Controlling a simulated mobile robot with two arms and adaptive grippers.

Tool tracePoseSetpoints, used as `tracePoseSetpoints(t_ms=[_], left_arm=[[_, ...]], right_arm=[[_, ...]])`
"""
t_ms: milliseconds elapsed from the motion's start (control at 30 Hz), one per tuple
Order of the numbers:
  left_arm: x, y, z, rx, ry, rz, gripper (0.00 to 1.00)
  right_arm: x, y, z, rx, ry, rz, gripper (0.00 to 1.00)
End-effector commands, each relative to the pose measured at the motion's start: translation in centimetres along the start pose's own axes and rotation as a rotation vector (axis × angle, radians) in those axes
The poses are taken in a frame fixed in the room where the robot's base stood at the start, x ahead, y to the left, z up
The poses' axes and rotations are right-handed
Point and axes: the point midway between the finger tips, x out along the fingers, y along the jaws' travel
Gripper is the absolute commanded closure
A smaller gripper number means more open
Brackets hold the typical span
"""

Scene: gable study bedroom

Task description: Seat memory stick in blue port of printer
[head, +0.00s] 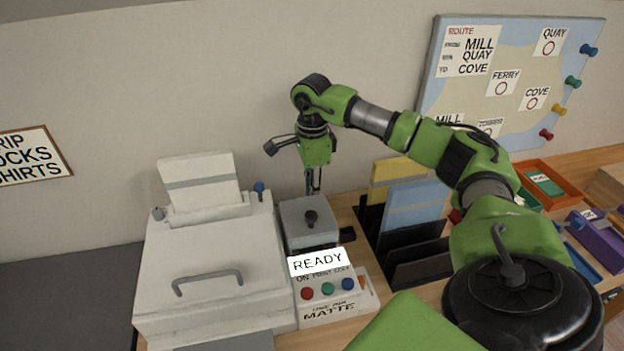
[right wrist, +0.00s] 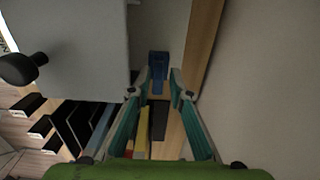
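My right gripper (head: 313,187) points down behind the small grey box beside the white printer (head: 160,290). In the right wrist view its teal fingers (right wrist: 160,78) close in on a small blue piece, which I take for the memory stick (right wrist: 158,60). The fingertips lie along both sides of it. In the head view the grey box hides the fingertips and the stick. I cannot make out the blue port in either view. My left gripper is not in view.
A black file rack (head: 415,262) with blue and yellow folders stands to the right. A READY sign (head: 318,262) stands in front.

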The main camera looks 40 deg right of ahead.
Motion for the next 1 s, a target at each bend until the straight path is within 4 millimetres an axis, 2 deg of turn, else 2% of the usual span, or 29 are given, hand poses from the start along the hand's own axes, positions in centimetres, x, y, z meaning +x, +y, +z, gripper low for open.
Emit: tracePoseSetpoints(t_ms=[300,500,700,1000], left_arm=[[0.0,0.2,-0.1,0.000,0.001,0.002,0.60],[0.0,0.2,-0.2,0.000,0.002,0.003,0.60],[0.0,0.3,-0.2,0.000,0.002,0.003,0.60],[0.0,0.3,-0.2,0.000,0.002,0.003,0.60]], right_arm=[[-6.5,-0.2,0.2,-0.002,-0.007,-0.003,0.72],[-10.0,-0.3,0.1,0.000,-0.006,-0.004,0.72],[-11.5,-0.3,0.0,0.001,-0.005,-0.003,0.72],[-11.6,-0.3,0.0,0.001,-0.005,-0.004,0.72]])
